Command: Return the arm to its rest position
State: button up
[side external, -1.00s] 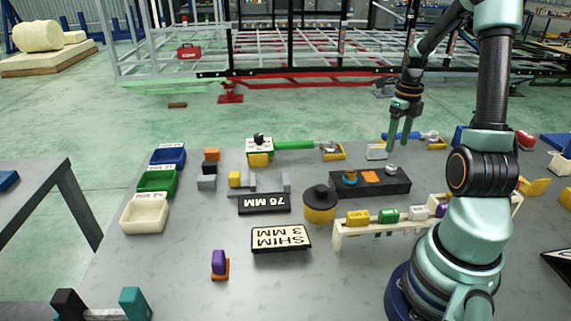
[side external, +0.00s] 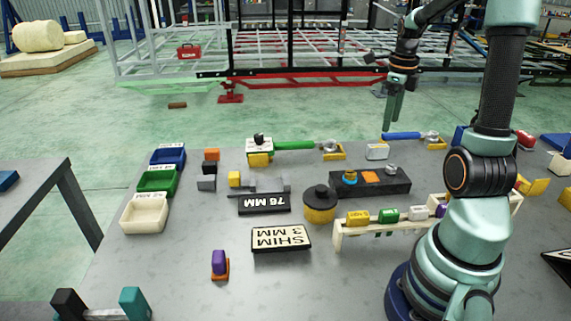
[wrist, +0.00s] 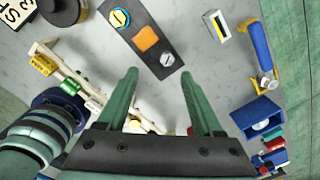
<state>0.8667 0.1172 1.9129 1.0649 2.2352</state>
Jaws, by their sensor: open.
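My gripper (side external: 391,108) is raised above the far right part of the grey table (side external: 180,270) in the side external view. Its fingers point down, and nothing is held between them. In the wrist view my gripper (wrist: 159,80) shows two green fingers spread apart, with bare grey table between them. The fingertips are clear of the black block (side external: 400,187) with its blue, orange and silver pieces, which also shows in the wrist view (wrist: 143,38).
A cream rack (side external: 360,232) with coloured tags stands close to my base. A blue-handled tool (side external: 402,135) and a white block (side external: 377,152) lie below the gripper. Three bins, one blue (side external: 168,157), are at the left. Air above the table is open.

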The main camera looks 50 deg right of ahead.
jog(key=w+a+r+n+t, duration=0.1)
jog(key=a+r+n+t, duration=0.1)
jog(key=a+n, duration=1.2)
jog(key=w+a+r+n+t, duration=0.2)
jog(key=a+r+n+t, duration=0.1)
jog(key=a+n, duration=1.2)
jog(key=r+n, duration=0.1)
jog(key=n, duration=0.5)
jog(key=shift+w+a+n, duration=0.2)
jog(key=shift+w+n, duration=0.05)
jog(key=shift+n, duration=0.05)
